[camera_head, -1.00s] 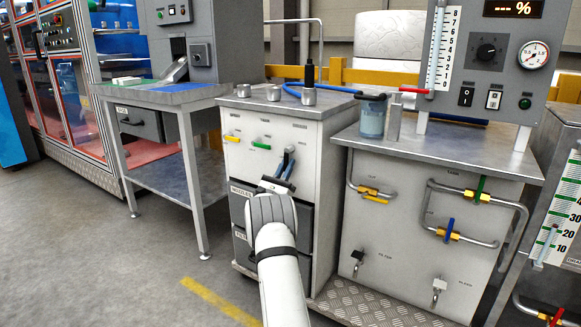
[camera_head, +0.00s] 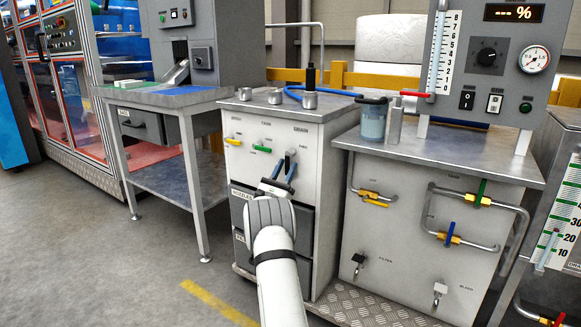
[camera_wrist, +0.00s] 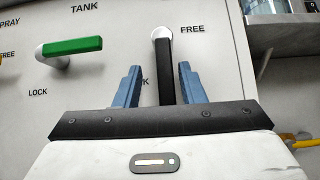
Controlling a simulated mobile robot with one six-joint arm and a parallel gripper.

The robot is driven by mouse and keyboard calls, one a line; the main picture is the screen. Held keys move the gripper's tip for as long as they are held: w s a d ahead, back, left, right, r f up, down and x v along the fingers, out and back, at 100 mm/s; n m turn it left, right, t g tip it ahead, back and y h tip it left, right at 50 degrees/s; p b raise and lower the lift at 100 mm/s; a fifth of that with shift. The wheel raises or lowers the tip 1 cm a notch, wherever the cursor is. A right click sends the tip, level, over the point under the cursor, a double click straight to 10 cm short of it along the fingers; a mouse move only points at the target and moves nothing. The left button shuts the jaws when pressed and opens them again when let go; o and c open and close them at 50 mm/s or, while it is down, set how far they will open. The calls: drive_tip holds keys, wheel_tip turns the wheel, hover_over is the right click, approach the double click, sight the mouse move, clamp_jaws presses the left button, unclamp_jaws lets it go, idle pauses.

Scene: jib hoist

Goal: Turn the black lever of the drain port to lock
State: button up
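The black lever (camera_wrist: 164,72) hangs from a white round pivot on the cabinet's front panel. It points down in the wrist view, away from the FREE label at its upper right. It is small in the head view (camera_head: 287,163). My gripper (camera_wrist: 159,75) is open, with one blue finger on each side of the lever and a visible gap on both sides. My gripper (camera_head: 283,170) is also in front of the panel in the head view.
A green lever (camera_wrist: 74,45) under the TANK label sticks out to the left of the black lever. A yellow lever (camera_head: 233,141) is further left. Grey drawers (camera_head: 306,232) are below. A bench with pipes and valves (camera_head: 440,170) stands to the right.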

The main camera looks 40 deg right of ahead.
drive_tip(key=p+v, duration=0.2)
drive_tip(key=v, duration=0.5)
drive_tip(key=shift+a+f, duration=0.15)
drive_tip(key=shift+a, duration=0.15)
